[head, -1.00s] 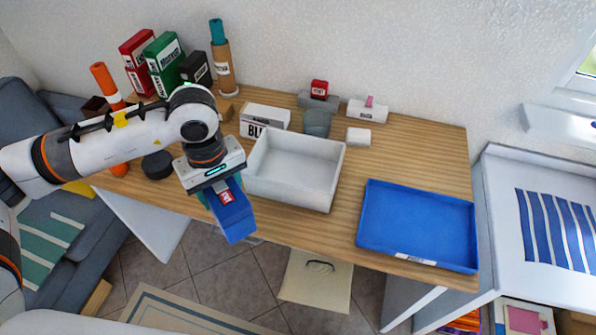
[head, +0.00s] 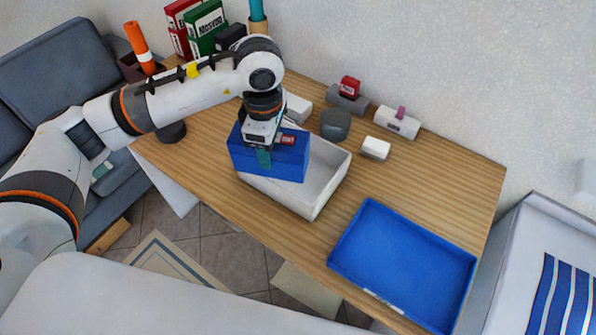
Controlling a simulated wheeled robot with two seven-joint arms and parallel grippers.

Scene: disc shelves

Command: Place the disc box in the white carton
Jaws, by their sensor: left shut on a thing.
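A blue disc box (head: 246,158) with a small red label is held in my left gripper (head: 264,150), which is shut on it. The box is over the left part of the white carton (head: 322,183) and hides much of it. The carton stands open on the wooden table, and its right inside shows as empty. I cannot tell whether the box is above the rim or partly inside. My right gripper is not in view.
A blue tray (head: 402,262) lies empty on the right of the table (head: 446,178). A dark grey cup (head: 335,124), a white block (head: 376,148), a white stand (head: 397,123) and a red item on a grey base (head: 348,90) stand behind the carton. Binders (head: 206,28) stand at the back left.

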